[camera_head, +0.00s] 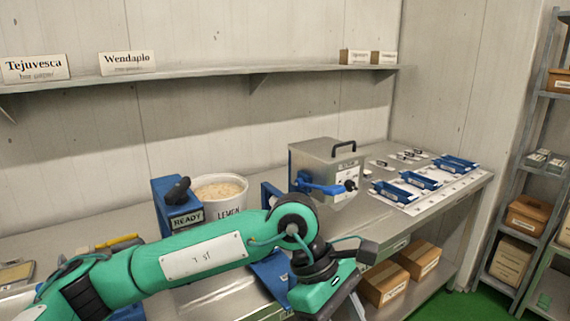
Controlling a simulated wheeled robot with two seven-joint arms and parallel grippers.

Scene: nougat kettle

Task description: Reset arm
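My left arm, green with dark joints, reaches from the lower left across the front of the bench. Its wrist bends down near the bottom middle, and my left gripper (345,304) points down there, partly cut off by the bottom edge. I cannot see whether its fingers are open or shut, or whether they hold anything. My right arm and gripper are not in view. The metal kettle box (312,166), with a black top handle and a blue lever, stands on the bench behind my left wrist.
A white tub (221,188) of pale contents and a blue block marked READY (179,205) stand just behind my forearm. Blue trays (419,179) lie on the right bench. Cardboard boxes (384,284) sit below it. A shelf rack (520,230) stands at right.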

